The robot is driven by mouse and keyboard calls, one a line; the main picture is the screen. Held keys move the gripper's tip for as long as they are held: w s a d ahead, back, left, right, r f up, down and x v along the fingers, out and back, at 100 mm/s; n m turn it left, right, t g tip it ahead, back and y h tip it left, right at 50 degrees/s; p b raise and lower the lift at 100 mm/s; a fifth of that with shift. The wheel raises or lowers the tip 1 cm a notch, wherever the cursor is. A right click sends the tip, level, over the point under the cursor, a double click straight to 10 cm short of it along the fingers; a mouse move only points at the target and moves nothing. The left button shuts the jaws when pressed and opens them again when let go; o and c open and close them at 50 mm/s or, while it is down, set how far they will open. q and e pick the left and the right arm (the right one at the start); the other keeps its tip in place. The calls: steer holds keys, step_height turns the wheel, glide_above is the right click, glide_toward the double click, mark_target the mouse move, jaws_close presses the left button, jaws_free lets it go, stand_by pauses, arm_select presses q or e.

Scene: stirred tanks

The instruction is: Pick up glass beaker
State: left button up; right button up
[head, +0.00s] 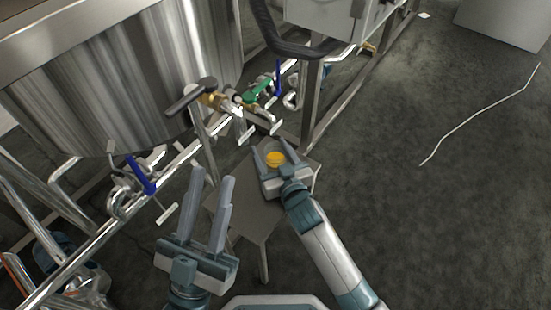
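The glass beaker (275,159) holds something orange-yellow and is at the far end of a small grey stool-like table (243,213). My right gripper (269,146) reaches in over that table, its two fingers spread on either side of the beaker. The fingers look open. Whether either one touches the glass is too small to tell. The beaker's clear wall is hard to make out, and my gripper's palm is in front of its near side. My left gripper (212,175) is open and empty, left of the table, with its fingers pointing away from me.
A large steel tank (130,75) stands at the upper left. Pipes and valves with a black handle (190,97), a green handle (258,91) and a blue handle (141,175) run close behind the table.

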steer(key=c, duration=1)
steer(key=shift+r, duration=0.1)
